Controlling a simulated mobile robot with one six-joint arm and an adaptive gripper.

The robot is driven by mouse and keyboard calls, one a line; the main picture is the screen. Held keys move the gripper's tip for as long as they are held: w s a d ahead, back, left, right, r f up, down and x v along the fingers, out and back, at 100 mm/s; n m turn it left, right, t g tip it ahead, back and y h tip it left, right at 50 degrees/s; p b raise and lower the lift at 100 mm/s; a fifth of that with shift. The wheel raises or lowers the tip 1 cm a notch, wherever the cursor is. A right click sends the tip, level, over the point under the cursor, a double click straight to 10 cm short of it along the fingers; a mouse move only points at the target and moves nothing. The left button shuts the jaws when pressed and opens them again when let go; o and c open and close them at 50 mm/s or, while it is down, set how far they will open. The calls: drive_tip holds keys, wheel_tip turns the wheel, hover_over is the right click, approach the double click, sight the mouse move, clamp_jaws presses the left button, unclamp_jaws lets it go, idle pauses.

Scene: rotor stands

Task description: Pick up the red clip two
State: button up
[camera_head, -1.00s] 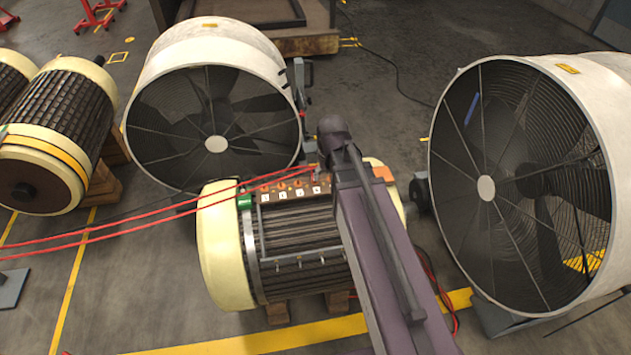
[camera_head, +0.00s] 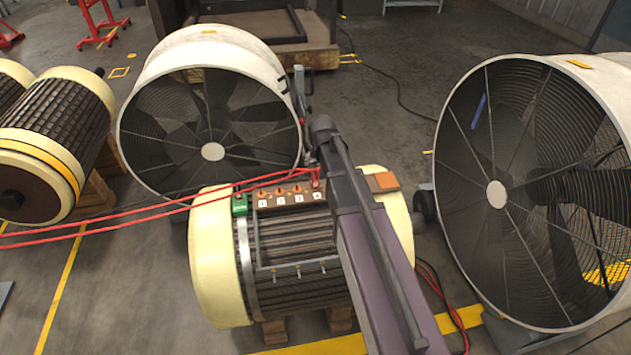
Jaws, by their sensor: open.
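A red clip (camera_head: 316,180) shows small at the right end of the motor's terminal strip, above the label 4. Two red cables run to this spot from the left edge. I cannot tell whether one or two clips are there, or which is clip two. My purple arm comes up from the bottom right and ends just above the motor. My gripper (camera_head: 311,158) shows only as a small grey part below the arm's end, close above the red clip. Its fingers are mostly hidden by my arm. I see nothing held in it.
The cream motor (camera_head: 218,262) stands on wooden blocks, with a green block (camera_head: 239,205) and numbered terminals on top. A large fan (camera_head: 212,110) stands behind it, another fan (camera_head: 497,195) at right. More motors (camera_head: 55,130) stand at left. Red cables hang beside the motor's right side.

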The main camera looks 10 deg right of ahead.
sight(315, 178)
drive_tip(key=shift+f, duration=0.15)
drive_tip(key=b+x, duration=0.8)
drive_tip(key=shift+w+f, duration=0.1)
drive_tip(key=shift+f, duration=0.1)
idle(0.7)
drive_tip(key=shift+b+x, duration=2.45)
drive_tip(key=shift+x, duration=0.15)
drive_tip(key=shift+d, duration=0.15)
clamp_jaws()
